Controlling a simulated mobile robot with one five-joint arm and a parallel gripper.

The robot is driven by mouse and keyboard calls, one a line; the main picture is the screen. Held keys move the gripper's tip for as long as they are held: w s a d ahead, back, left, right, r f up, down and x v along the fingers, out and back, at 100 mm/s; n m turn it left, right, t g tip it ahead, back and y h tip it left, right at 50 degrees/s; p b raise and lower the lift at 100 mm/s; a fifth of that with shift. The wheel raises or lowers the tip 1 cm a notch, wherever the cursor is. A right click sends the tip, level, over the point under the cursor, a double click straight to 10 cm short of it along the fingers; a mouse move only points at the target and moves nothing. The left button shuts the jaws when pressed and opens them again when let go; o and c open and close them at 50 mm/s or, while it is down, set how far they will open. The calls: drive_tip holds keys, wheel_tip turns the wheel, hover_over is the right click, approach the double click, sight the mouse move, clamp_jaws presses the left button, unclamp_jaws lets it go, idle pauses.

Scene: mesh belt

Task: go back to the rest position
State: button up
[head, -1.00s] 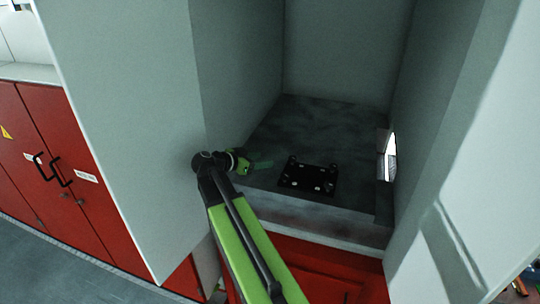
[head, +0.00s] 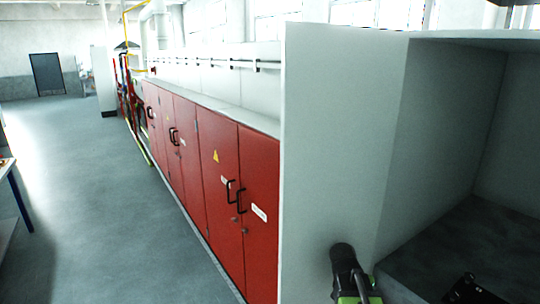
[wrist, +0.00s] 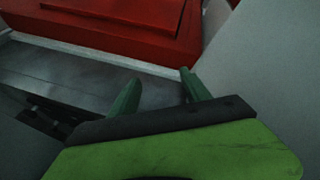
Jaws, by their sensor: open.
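My gripper (wrist: 160,77) shows in the wrist view with its two green fingers apart and nothing between them. Beyond the fingers are a grey ledge (wrist: 75,78) and a red panel. In the head view only a dark joint and a green part of my arm show at the bottom, in front of the pale wall's edge; the fingers cannot be made out there.
A pale booth wall (head: 335,150) stands beside my arm. Right of it is a grey shelf (head: 425,255) with a black plate (head: 472,291) at the bottom edge. Red cabinets (head: 220,170) line the left side. The grey floor (head: 90,200) is open.

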drive_tip(key=s+a+f+n+y, duration=0.25)
drive_tip(key=a+n+y, duration=0.3)
drive_tip(key=a, duration=0.75)
drive_tip(key=s+a+f+n+g+b, duration=0.1)
drive_tip(key=s+f+b, duration=0.2)
drive_tip(key=f+b, duration=0.9)
drive_tip(key=shift+a+f+b, duration=0.2)
drive_tip(key=shift+f+b, duration=0.05)
drive_tip(key=shift+b, duration=0.1)
drive_tip(key=shift+s+h, duration=0.1)
drive_tip(key=shift+h, duration=0.15)
